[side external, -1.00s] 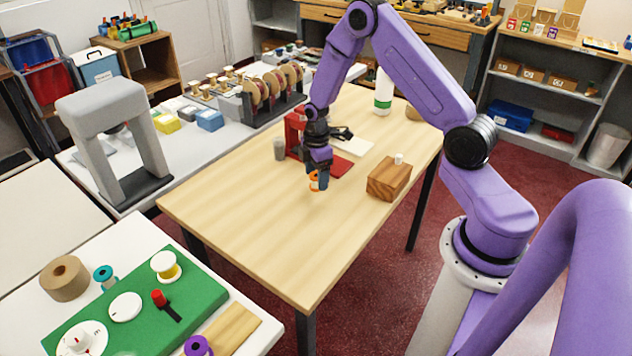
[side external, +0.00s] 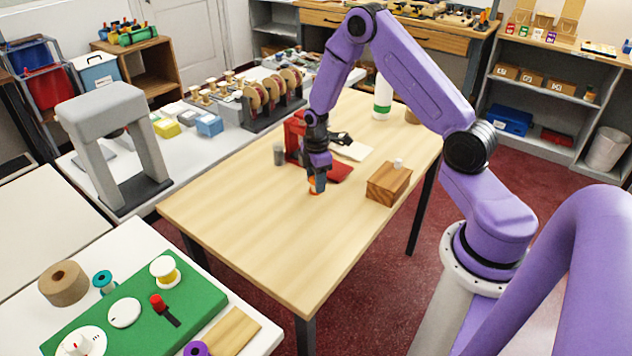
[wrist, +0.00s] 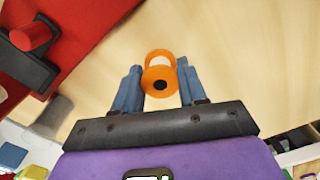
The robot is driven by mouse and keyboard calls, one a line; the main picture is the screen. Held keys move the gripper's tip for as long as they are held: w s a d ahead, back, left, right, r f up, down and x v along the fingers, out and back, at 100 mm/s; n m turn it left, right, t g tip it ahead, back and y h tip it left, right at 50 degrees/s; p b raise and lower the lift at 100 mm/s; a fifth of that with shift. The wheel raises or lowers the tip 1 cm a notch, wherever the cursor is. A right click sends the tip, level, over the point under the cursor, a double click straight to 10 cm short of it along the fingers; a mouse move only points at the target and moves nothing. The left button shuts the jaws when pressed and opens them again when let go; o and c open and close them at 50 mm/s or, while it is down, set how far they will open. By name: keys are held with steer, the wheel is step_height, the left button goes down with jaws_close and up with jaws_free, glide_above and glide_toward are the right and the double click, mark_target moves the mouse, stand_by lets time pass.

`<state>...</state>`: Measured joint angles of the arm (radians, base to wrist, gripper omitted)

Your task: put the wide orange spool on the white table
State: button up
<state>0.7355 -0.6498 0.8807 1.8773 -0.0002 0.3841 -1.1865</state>
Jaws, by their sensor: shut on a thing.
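The orange spool (wrist: 160,75) is between the two blue fingers of my gripper (wrist: 160,88) in the wrist view, with a pale band showing between its orange ends. In the side external view my gripper (side external: 316,184) points down over the wooden table, shut on the orange spool (side external: 314,187), mostly hidden by the fingers. I cannot tell whether the spool still touches the wood. The white table (side external: 230,318) is at the lower left and carries a green mat, a yellow-and-white spool (side external: 165,270), a teal spool (side external: 104,282) and a purple spool (side external: 197,349).
A red stand (side external: 294,135) and a grey cup (side external: 279,154) are just behind my gripper. A wooden block (side external: 388,184) is to its right. A brown roll (side external: 63,283) stands on the white table. The wooden table's front half (side external: 270,240) is clear.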

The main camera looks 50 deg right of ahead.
steer(key=shift+r, duration=0.35)
step_height(320, 180, up, 2)
steer(key=shift+r, duration=0.15)
steer(key=s+a+r, duration=0.4)
steer(key=s+r, duration=0.6)
steer(key=s, duration=0.3)
steer(key=w+a+m, duration=0.5)
steer(key=a+m, duration=0.3)
steer(key=m, duration=0.5)
steer(key=s+d+m, duration=0.5)
steer(key=s+d, duration=0.1)
steer(key=d, duration=0.2)
steer(key=w+d+f, duration=0.1)
steer(key=w+f, duration=0.2)
steer(key=w, duration=0.1)
steer(key=w+d+f, duration=0.1)
steer(key=w+f, duration=0.2)
steer(key=w, duration=0.1)
steer(key=w+d+f, duration=0.1)
steer(key=w+f, duration=0.1)
steer(key=w, duration=0.2)
steer(key=shift+w+d+f, duration=0.25)
steer(key=shift+w+f, duration=0.1)
steer(key=shift+f, duration=0.05)
steer(key=shift+w+d+f, duration=0.15)
steer(key=shift+w+f, duration=0.35)
steer(key=shift+f, duration=0.1)
steer(key=shift+w+f, duration=0.1)
steer(key=shift+f, duration=1.5)
